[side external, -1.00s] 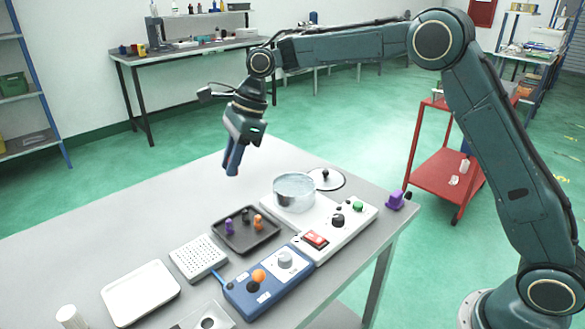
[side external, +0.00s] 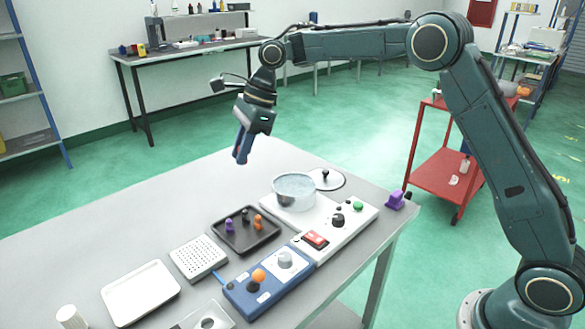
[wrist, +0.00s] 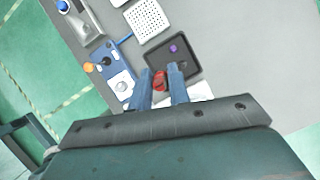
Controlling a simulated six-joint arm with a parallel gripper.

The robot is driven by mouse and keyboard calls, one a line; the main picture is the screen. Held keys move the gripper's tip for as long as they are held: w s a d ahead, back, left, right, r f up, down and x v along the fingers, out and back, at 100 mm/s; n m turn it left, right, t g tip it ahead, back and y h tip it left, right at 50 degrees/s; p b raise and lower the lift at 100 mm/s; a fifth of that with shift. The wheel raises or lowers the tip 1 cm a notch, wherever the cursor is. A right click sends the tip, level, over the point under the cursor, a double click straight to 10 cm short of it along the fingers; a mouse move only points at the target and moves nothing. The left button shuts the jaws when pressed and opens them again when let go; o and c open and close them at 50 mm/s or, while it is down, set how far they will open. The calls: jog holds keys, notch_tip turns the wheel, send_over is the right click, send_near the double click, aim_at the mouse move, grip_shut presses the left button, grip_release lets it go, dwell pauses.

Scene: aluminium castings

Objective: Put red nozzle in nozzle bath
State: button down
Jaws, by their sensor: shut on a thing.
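My gripper (side external: 241,158) is above the table, behind and to the left of the bath in the side view. In the wrist view my gripper (wrist: 161,82) is shut on the red nozzle (wrist: 160,80), which shows between the fingertips. The nozzle cannot be made out in the side view. The nozzle bath (side external: 294,192) is a round, open, metal-walled vessel with pale contents, on a white control unit (side external: 357,222). Its apparent lid (side external: 326,179), a disc with a black knob, lies beside it. The bath is mostly hidden in the wrist view.
A dark tray (side external: 265,246) holds purple, black and orange nozzles in front of the bath. A blue control box (side external: 262,296), a perforated white block (side external: 197,258) and a white tray (side external: 140,292) stand nearby. The table's back left is clear.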

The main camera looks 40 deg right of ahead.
jog(key=d+r, duration=0.2)
jog(key=d, duration=1.4)
jog(key=shift+w+d+m, duration=0.2)
jog(key=shift+w+m, duration=0.1)
jog(key=shift+w, duration=0.05)
jog(key=shift+f, duration=0.2)
notch_tip(320, 180, down, 15)
jog(key=shift+f, duration=0.2)
jog(key=shift+f, duration=2.1)
jog(key=shift+f, duration=0.15)
